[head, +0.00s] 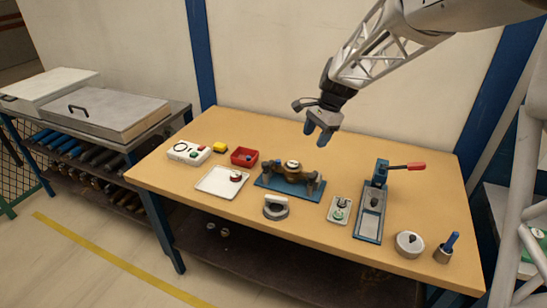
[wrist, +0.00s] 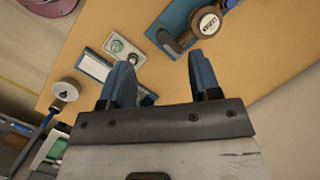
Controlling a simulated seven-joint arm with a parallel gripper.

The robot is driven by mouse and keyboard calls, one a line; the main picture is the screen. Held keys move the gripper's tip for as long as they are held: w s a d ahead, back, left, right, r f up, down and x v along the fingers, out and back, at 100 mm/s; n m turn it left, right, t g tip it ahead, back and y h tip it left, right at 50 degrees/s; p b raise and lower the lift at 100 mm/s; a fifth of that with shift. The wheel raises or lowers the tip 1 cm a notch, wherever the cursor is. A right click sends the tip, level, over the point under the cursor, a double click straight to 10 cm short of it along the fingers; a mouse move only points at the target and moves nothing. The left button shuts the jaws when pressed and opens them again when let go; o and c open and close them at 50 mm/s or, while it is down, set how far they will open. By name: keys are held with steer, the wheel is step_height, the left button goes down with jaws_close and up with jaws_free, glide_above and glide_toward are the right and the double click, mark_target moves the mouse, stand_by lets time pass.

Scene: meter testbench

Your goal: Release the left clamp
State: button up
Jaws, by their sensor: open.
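A brass meter with a pale round dial (head: 292,165) sits on a blue fixture base (head: 277,185) in the middle of the bench. A dark left clamp (head: 267,168) and a dark right clamp (head: 312,184) stand at the two ends of the base. My gripper (head: 317,132) is open and empty in the air above and behind the fixture, well apart from both clamps. In the wrist view my gripper (wrist: 162,85) shows two blue fingers, with the meter (wrist: 208,23) beyond them near the top edge. The clamps' latch state is too small to tell.
A press (head: 372,200) with a red-tipped lever stands right of the fixture. A small button plate (head: 339,210), a grey round-based piece with a white handle (head: 276,207), a white tray (head: 215,182) and a red bin (head: 244,152) surround the fixture. The back of the bench is clear.

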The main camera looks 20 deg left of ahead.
steer(key=m+g, duration=0.2)
glide_toward(265, 163)
steer(key=shift+s+f, duration=0.3)
steer(key=shift+f, duration=0.3)
steer(key=shift+f, duration=0.1)
steer(key=shift+x, duration=3.85)
steer(key=shift+w+a, duration=0.1)
steer(key=shift+a, duration=0.05)
steer(key=c, duration=0.9)
